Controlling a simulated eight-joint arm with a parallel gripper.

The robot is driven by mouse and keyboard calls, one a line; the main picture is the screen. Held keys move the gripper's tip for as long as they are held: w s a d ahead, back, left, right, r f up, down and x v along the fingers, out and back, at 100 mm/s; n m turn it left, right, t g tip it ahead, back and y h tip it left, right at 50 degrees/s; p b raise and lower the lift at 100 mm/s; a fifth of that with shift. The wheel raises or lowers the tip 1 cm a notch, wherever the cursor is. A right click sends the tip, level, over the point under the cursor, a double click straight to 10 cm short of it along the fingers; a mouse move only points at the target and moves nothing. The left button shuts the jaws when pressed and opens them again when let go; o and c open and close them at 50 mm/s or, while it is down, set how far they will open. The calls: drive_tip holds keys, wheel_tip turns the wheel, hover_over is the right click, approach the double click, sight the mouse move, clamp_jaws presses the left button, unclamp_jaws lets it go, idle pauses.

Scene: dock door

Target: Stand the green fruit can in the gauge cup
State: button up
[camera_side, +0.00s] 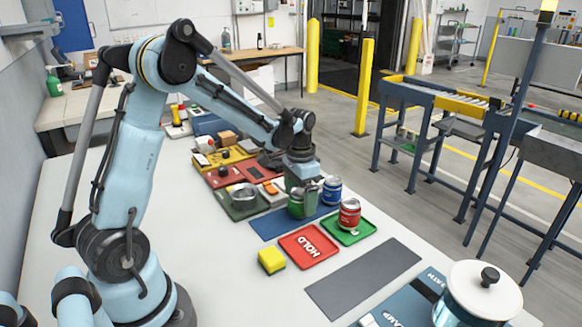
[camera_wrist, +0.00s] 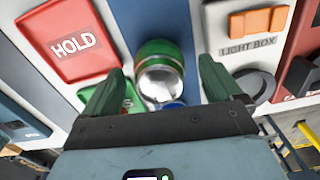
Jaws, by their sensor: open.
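The green can (camera_side: 296,204) stands upright on the blue mat (camera_side: 268,226). In the wrist view the green can (camera_wrist: 160,68) shows its shiny metal top between my fingers. My gripper (camera_side: 305,188) points down at the can, and the fingers also show in the wrist view (camera_wrist: 160,88), spread with a gap on both sides of it. No thing is labelled as the gauge cup. A round metal dish (camera_side: 243,196) sits on a dark green tray, and a dark round ring (camera_wrist: 256,85) lies by the light box label; I cannot tell which is the cup.
A blue can (camera_side: 331,191) stands close behind the green can. A red can (camera_side: 349,214) stands on a green tray (camera_side: 362,231). The red HOLD tray (camera_side: 308,246) and a yellow block (camera_side: 271,261) lie nearer. The grey mat (camera_side: 362,277) is clear.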

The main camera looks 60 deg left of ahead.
drive_tip(key=shift+f, duration=0.35)
drive_tip(key=c, duration=1.3)
drive_tip(key=shift+r, duration=0.15)
